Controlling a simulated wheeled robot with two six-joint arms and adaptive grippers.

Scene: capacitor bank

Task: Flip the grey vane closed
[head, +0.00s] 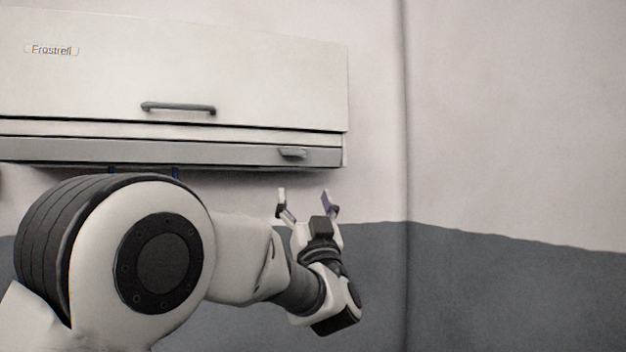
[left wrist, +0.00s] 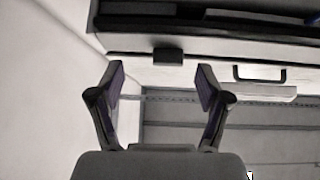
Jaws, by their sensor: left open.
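The grey vane (head: 200,152) is a long strip along the lower front of a white wall unit (head: 230,75). A small grey tab (head: 292,153) sticks out near its right end. In the left wrist view a dark block (left wrist: 168,56), which looks like this tab, shows just beyond the fingertips. I cannot tell the vane's exact angle. My left gripper (head: 304,193) is open and empty, pointing up below the vane's right end, apart from it. Its two fingers also show in the left wrist view (left wrist: 160,78). My right gripper is not in view.
A dark bar handle (head: 178,107) is on the unit's front panel above the vane; it also shows in the left wrist view (left wrist: 260,74). The wall (head: 500,120) right of the unit is clear. My left arm covers the lower left of the head view.

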